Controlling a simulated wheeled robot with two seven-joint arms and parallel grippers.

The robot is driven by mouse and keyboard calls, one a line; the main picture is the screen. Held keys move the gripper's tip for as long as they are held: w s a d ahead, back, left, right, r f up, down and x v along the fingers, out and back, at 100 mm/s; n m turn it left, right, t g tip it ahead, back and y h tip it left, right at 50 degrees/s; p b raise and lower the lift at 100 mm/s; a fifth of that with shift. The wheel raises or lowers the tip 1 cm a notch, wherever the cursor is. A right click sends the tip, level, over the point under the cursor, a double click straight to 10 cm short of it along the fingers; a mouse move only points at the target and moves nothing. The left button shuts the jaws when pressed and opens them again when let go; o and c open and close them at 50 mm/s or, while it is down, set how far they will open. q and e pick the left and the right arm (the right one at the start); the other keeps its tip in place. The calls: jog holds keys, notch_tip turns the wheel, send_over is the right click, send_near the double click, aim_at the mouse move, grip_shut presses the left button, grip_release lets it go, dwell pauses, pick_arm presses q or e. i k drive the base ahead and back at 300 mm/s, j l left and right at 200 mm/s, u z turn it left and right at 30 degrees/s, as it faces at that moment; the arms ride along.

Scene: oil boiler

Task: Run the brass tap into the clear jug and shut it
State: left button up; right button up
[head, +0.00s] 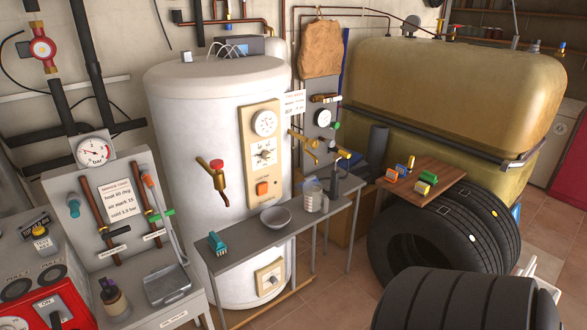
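A brass tap with a red handle (217,180) sticks out from the front of the white tank (180,130). Its spout points down, and I see no stream under it. Other brass taps or fittings (303,141) show to the right of the tank's panel, so I cannot tell for sure which one is the task's tap. The clear jug (314,197) stands upright on the narrow grey bench (240,256), to the right of the red-handled tap and not under it. I cannot make out any liquid in it. Neither of my grippers shows in the head view.
A grey bowl (275,218) stands left of the jug, and a teal brush-like item (217,242) lies near the bench's left end. A wooden board (425,185) with small coloured blocks rests over tyres (445,235) at right. Bare bench shows between brush and bowl.

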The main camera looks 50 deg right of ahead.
aim_at(313, 144)
jog(key=z, duration=1.8)
